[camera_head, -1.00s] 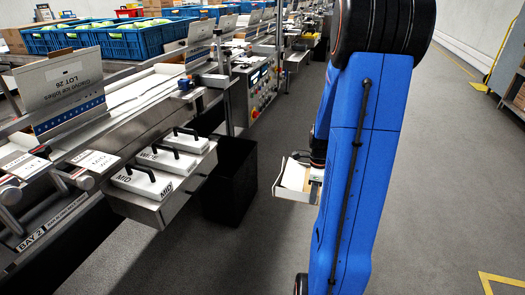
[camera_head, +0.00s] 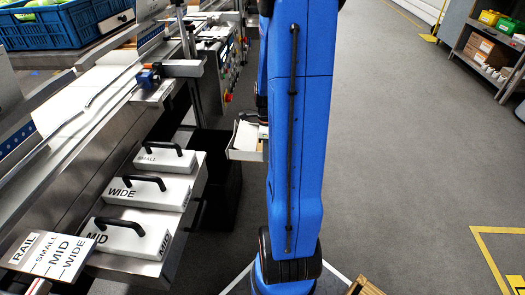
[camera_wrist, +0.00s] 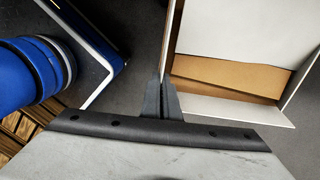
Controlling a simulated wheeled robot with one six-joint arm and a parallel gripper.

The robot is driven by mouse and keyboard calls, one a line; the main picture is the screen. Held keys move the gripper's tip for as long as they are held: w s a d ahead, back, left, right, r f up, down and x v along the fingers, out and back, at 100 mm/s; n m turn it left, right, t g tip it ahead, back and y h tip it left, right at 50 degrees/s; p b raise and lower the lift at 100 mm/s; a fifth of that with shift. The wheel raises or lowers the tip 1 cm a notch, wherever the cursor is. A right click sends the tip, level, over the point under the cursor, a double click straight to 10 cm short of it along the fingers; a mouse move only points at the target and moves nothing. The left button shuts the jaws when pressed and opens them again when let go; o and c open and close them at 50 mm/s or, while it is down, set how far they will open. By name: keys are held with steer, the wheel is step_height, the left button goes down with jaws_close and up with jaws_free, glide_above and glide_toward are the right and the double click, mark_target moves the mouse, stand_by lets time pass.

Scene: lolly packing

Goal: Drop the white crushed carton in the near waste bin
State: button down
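The white carton (camera_head: 243,138) shows partly in the head view, left of my blue arm, which hides the rest of it. In the wrist view the carton (camera_wrist: 235,30) is open, with white walls and brown inside. My gripper (camera_wrist: 166,92) has its fingers together on the carton's left edge and holds it off the floor.
The steel machine on the left carries white handled blocks marked MID (camera_head: 130,233), WIDE (camera_head: 148,190) and SMALL (camera_head: 165,157). A blue crate (camera_head: 70,28) stands at upper left. A shelf (camera_head: 480,55) stands at far right. A wooden pallet (camera_head: 364,287) shows at the bottom. Grey floor is clear at right.

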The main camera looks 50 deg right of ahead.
steer(key=w+a+f, duration=0.3)
steer(key=w+a, duration=0.3)
steer(key=w, duration=0.2)
steer(key=w+a+f, duration=0.4)
steer(key=w+a, duration=0.3)
steer(key=w, duration=0.2)
steer(key=shift+a, duration=0.15)
stand_by(1.0)
steer(key=c, duration=2.5)
jaws_free()
